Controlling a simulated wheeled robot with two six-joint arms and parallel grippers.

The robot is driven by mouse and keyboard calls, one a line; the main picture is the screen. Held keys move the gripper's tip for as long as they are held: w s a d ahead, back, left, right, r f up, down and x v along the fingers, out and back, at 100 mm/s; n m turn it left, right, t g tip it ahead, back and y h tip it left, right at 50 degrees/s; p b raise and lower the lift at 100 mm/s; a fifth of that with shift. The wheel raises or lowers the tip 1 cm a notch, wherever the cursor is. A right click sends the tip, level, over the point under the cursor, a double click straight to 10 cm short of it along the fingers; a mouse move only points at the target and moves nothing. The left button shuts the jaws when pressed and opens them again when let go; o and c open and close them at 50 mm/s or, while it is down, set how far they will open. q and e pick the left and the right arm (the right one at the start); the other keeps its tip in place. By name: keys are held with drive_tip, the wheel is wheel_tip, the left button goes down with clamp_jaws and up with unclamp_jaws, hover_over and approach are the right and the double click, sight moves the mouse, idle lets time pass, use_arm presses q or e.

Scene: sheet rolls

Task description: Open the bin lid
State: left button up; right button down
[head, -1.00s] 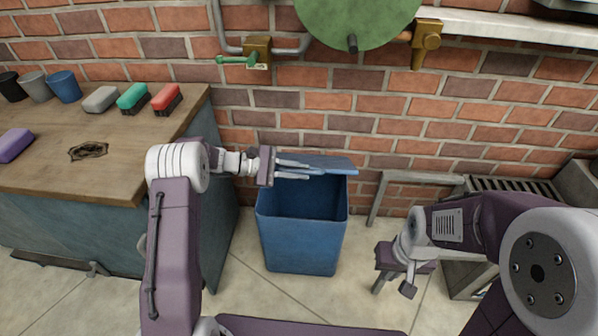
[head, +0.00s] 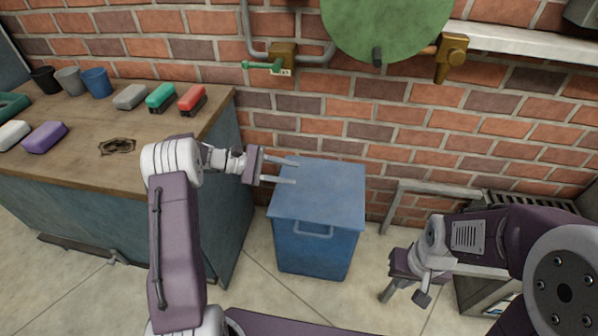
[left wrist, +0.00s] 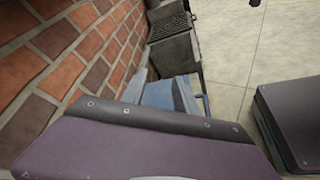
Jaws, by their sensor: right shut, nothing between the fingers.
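The blue bin (head: 314,255) stands on the floor against the brick wall, right of the workbench. Its flat blue lid (head: 325,195) lies down over the opening, and the inside is hidden. A handle (head: 313,230) shows at the front. My left gripper (head: 296,172) is open, with its two fingers spread and empty at the lid's rear left corner; I cannot tell if they touch it. In the left wrist view, part of the blue bin (left wrist: 165,94) shows beyond the gripper's body. My right gripper (head: 388,292) is shut and empty, pointing down right of the bin.
The workbench (head: 70,150) at left holds cups (head: 97,83), brushes (head: 192,99) and a purple block (head: 45,137). A metal frame (head: 430,187) and grate stand at the right. A green disc (head: 388,25) and pipes hang on the wall above.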

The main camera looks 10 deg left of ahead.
idle(0.4)
use_arm(q)
drive_tip(key=s+d+r+m+g, duration=0.2)
drive_tip(key=s+d+r+m, duration=0.1)
drive_tip(key=d+r, duration=0.45)
drive_tip(key=s+d+f+m+g+y, duration=0.1)
drive_tip(key=s+d+m+g+y, duration=0.2)
drive_tip(key=s, duration=0.7)
drive_tip(key=s+a+f+m+t+y, duration=0.2)
drive_tip(key=s+a+f+m+y, duration=0.5)
drive_tip(key=s+a+f+y, duration=0.55)
wheel_tip(320, 180, up, 26)
drive_tip(key=a+t+h+p, duration=0.1)
drive_tip(key=p, duration=2.3)
drive_tip(key=shift+w+a+f+h, duration=0.2)
drive_tip(key=shift+w+h, duration=0.15)
